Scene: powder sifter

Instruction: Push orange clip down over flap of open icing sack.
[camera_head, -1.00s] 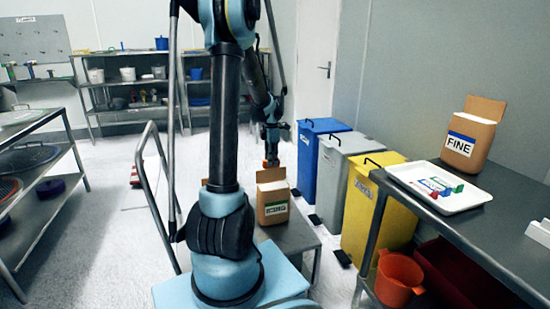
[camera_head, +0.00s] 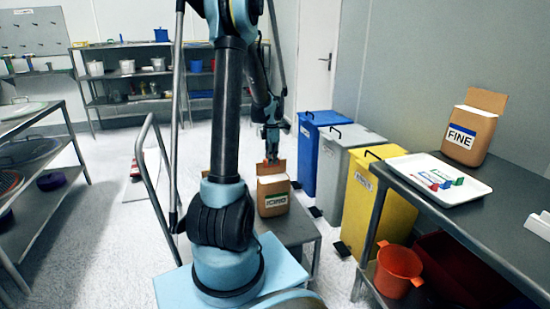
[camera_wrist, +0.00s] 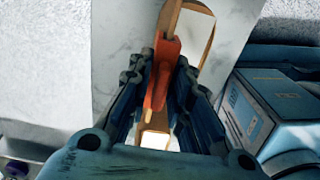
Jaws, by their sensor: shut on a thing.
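The open icing sack (camera_head: 273,203) is a brown paper bag with a white and green label. It stands upright on a low grey bench with its back flap (camera_head: 265,169) raised. My gripper (camera_head: 271,155) is directly above the flap, fingers pointing down. It is shut on the orange clip (camera_wrist: 161,72), which shows between the fingers in the wrist view. The clip lines up with the tan flap edge (camera_wrist: 173,14); pale areas of the sack show beside it. How far the clip sits over the flap is hidden by the fingers.
Blue (camera_head: 311,150), grey (camera_head: 340,165) and yellow (camera_head: 378,205) bins stand right of the bench. A right-hand table holds a FINE sack (camera_head: 470,130) and a white tray (camera_head: 473,195) with coloured clips. An orange bucket (camera_head: 398,270) sits below.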

